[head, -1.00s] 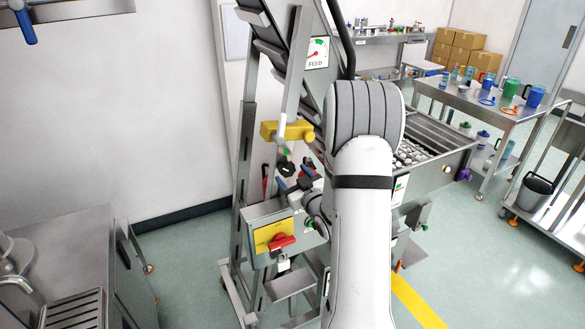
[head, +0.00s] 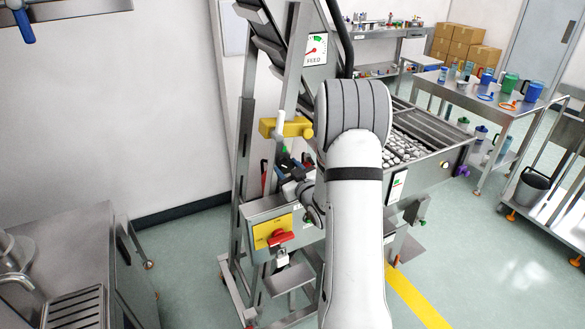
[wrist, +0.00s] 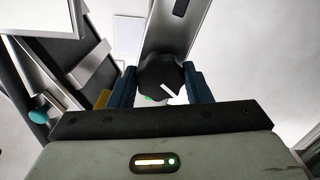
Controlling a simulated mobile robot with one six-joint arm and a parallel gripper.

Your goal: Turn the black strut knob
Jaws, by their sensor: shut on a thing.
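The black strut knob (wrist: 157,76) shows in the wrist view, a dark lobed knob with a white pointer mark slanting to the lower right. It sits on the grey metal strut (wrist: 177,28). My gripper (wrist: 160,88) has one blue finger on each side of the knob and is shut on it. A small green mark shows beside the knob's lower left.
A yellow block (head: 285,128) with a white post is on the strut just above my gripper. Below is a yellow panel with a red switch (head: 280,237). The FEED gauge (head: 315,49) is higher up. The hopper (head: 420,150) stands to the right.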

